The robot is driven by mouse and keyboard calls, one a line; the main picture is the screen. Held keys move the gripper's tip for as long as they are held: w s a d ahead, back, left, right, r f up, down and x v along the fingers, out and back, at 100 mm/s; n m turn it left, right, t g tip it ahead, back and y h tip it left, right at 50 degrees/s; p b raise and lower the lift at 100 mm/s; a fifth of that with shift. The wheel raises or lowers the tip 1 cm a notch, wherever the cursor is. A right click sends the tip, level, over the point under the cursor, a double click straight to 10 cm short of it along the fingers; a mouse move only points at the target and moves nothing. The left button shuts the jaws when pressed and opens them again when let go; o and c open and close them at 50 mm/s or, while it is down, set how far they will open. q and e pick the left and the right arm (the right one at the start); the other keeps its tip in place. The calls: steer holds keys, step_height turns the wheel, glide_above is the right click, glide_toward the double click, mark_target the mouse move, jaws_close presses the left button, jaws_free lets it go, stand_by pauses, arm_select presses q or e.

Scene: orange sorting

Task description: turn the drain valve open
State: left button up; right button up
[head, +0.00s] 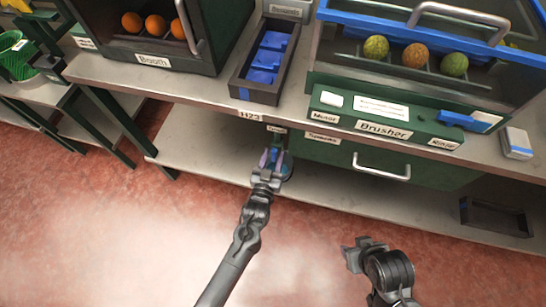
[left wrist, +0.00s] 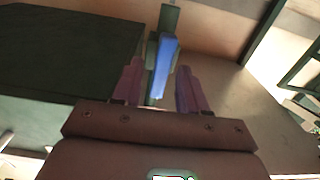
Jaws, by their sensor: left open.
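The drain valve's blue handle (left wrist: 162,68) shows in the left wrist view, hanging roughly upright between my two fingers. A green post (left wrist: 170,18) stands behind its top. In the head view the handle is mostly hidden by my left gripper (head: 271,160), below a small label (head: 276,129) under the counter edge. My left gripper is open, with one finger on each side of the handle. I see a gap on each side, so it does not look gripped. My right gripper (head: 354,254) is low at the right, away from the valve; its jaw gap is unclear.
A green drawer (head: 330,154) with a metal handle is right of the valve, under the counter. The brusher (head: 385,127), a booth (head: 152,60) with oranges and a dark tray (head: 262,93) stand above. An empty dark bin (head: 495,217) sits on the lower shelf (head: 205,150).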

arm_select(q)
steer(key=shift+s, duration=0.1)
steer(key=shift+s+a+r+p, duration=0.1)
steer(key=shift+s+a+p, duration=0.05)
steer(key=shift+s+p, duration=0.2)
steer(key=p+v, duration=0.4)
steer(key=v, duration=0.6)
